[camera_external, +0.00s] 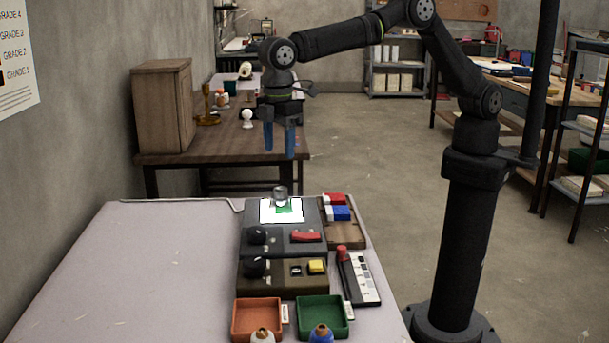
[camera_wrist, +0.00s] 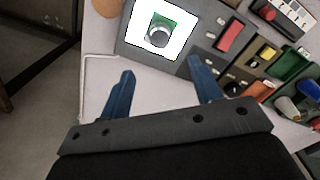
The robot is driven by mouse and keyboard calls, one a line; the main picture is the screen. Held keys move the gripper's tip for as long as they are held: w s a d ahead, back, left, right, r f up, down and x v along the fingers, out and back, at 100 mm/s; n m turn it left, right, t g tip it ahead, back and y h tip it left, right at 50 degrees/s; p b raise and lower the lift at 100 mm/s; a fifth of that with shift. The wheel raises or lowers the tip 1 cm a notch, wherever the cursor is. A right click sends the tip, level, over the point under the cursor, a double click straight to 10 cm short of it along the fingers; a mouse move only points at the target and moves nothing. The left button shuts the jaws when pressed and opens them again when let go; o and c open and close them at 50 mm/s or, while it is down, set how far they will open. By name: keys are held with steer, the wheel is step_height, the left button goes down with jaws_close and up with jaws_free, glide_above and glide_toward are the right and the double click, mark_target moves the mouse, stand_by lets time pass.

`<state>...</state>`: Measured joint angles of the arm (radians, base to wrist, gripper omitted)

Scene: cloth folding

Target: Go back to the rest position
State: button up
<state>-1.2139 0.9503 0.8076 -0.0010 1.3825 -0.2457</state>
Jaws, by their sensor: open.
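My gripper (camera_external: 280,140) is raised above the far end of the table, its two blue fingers apart and pointing down, with nothing between them. It also shows in the wrist view (camera_wrist: 160,85), fingers spread over bare tabletop.
The pale table (camera_external: 150,270) is clear on its left. A device with knobs (camera_external: 282,270), an orange tray (camera_external: 257,318), a green tray (camera_external: 320,316) and a wooden tray (camera_external: 342,232) with red and blue pieces stand on it. A wooden cabinet (camera_external: 163,105) stands behind, on a brown table.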

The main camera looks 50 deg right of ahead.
mark_target(279, 188)
steer(key=shift+f, duration=0.15)
step_height(279, 188, down, 12)
steer(key=shift+r, duration=0.15)
steer(key=shift+a+r, duration=0.1)
steer(key=shift+r, duration=1.65)
